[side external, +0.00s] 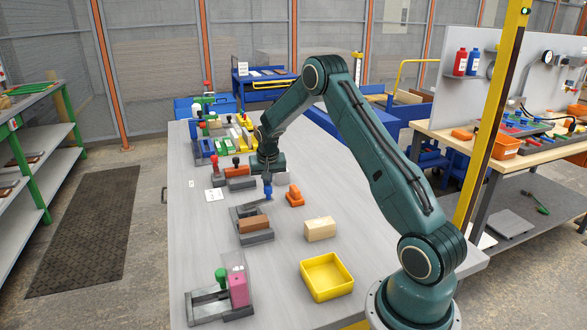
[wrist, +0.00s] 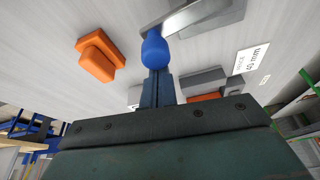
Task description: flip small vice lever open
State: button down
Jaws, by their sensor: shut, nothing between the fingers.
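The small vice (side external: 257,239) is grey and stands mid-table, with a brown block (side external: 254,225) in it. Its flat metal lever (side external: 251,210) lies low over the vice. In the wrist view the lever (wrist: 192,18) runs up and right from a round blue knob (wrist: 155,50). My gripper (side external: 267,195) points down at the knob end of the lever. In the wrist view its fingers (wrist: 158,85) are shut together, right at the knob, with nothing between them. Whether they touch the knob I cannot tell.
An orange stepped block (side external: 295,196) lies right of my gripper. A tan block (side external: 320,229) and a yellow tray (side external: 327,278) are nearer. A green-knobbed vice with a pink block (side external: 238,290) stands front left. A 40 mm label (side external: 214,195) lies left; another vice (side external: 240,182) stands behind.

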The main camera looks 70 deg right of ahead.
jog(key=shift+s+a+m, duration=0.3)
jog(key=shift+s+a, duration=0.15)
jog(key=shift+s, duration=0.3)
jog(key=shift+a+f, duration=0.1)
jog(key=shift+w+d, duration=1.1)
jog(key=shift+d, duration=0.9)
jog(key=v, duration=1)
jog(key=shift+w+a, duration=0.2)
